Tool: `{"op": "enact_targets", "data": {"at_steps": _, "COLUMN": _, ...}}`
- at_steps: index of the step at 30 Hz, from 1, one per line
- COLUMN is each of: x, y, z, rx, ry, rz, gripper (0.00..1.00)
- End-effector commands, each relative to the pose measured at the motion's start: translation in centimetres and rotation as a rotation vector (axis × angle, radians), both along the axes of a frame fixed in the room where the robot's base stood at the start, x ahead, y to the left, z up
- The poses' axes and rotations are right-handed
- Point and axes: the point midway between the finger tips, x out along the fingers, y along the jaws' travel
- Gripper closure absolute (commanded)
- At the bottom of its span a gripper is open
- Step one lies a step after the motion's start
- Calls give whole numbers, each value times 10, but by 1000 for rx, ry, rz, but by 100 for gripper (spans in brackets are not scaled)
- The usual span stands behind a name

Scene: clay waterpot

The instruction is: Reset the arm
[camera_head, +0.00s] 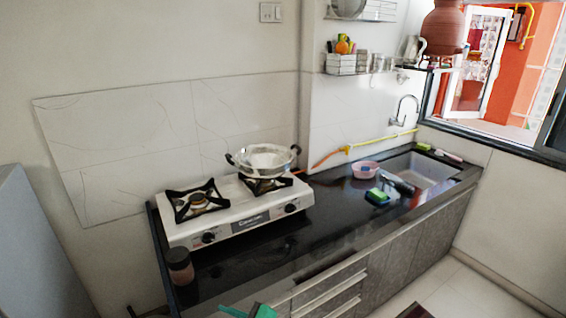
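My gripper does not show in the head view, and no part of my arm can be made out for certain. A brown clay waterpot (443,28) stands high at the upper right beside the window, its top cut off by the frame edge.
A black counter (330,208) carries a two-burner stove (235,211) with a metal pan (265,160), a brown-lidded jar (179,266), a pink bowl (365,169) and a green sponge (377,197). A sink (425,172) lies right. A teal object (262,311) is cut off below.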

Motion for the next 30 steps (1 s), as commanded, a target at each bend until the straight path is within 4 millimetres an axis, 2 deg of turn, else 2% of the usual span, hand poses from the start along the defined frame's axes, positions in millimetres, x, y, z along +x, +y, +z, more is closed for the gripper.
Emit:
{"op": "enact_targets", "data": {"at_steps": 1, "x": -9, "y": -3, "z": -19, "rx": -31, "ry": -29, "rz": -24, "gripper": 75}}
{"op": "enact_targets", "data": {"at_steps": 6, "x": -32, "y": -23, "z": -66, "rx": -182, "ry": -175, "rz": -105, "gripper": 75}}
{"op": "enact_targets", "data": {"at_steps": 11, "x": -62, "y": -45, "z": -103, "rx": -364, "ry": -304, "rz": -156, "gripper": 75}}
{"op": "enact_targets", "data": {"at_steps": 15, "x": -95, "y": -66, "z": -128, "rx": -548, "ry": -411, "rz": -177, "gripper": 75}}
{"op": "enact_targets", "data": {"at_steps": 22, "x": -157, "y": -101, "z": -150, "rx": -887, "ry": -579, "rz": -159, "gripper": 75}}
{"op": "enact_targets", "data": {"at_steps": 26, "x": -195, "y": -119, "z": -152, "rx": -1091, "ry": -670, "rz": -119, "gripper": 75}}
{"op": "enact_targets", "data": {"at_steps": 30, "x": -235, "y": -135, "z": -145, "rx": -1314, "ry": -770, "rz": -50, "gripper": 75}}
